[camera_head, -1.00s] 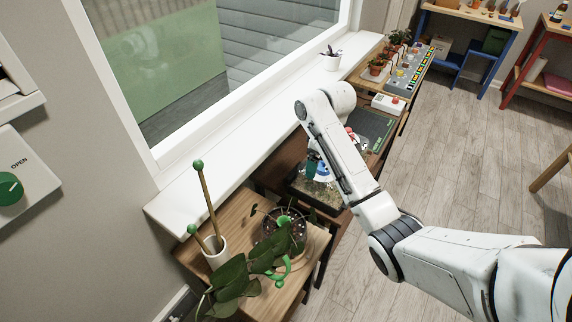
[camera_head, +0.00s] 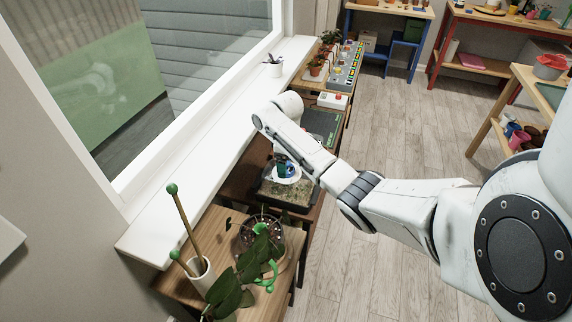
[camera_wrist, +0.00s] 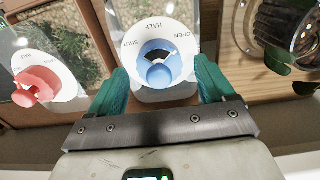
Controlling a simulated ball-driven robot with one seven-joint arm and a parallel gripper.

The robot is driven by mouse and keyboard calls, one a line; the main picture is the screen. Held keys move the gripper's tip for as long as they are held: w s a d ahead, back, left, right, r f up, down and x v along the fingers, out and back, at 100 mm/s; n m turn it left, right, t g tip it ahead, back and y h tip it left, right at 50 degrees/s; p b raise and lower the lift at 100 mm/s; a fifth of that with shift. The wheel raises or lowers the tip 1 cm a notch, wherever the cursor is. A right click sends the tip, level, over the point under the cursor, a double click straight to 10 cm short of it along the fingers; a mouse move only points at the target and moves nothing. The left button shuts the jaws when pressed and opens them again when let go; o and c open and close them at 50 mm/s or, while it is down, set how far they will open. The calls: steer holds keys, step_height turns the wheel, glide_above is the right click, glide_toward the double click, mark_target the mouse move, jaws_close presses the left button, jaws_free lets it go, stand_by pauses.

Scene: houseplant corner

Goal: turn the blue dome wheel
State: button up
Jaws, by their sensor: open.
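The blue dome wheel (camera_wrist: 160,62) sits on a round white dial marked SHUT, HALF and OPEN, near the top middle of the wrist view. Its round blue knob is on the near side of the dial, towards my gripper. My gripper (camera_wrist: 160,77) has two teal fingers, spread open, one on each side of the wheel. I cannot tell whether either finger touches it. In the head view, my gripper (camera_head: 284,169) points down over the clear-domed tray (camera_head: 285,196), and my arm partly hides the wheel.
A red wheel (camera_wrist: 36,86) on another white dial is left of the blue one in the wrist view. In the head view, a potted plant (camera_head: 262,236) and a cup of green-tipped stakes (camera_head: 199,276) stand near. The white window sill (camera_head: 215,130) runs alongside.

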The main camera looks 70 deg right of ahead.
steer(key=shift+f, duration=0.8)
steer(key=shift+c, duration=0.2)
steer(key=c, duration=1)
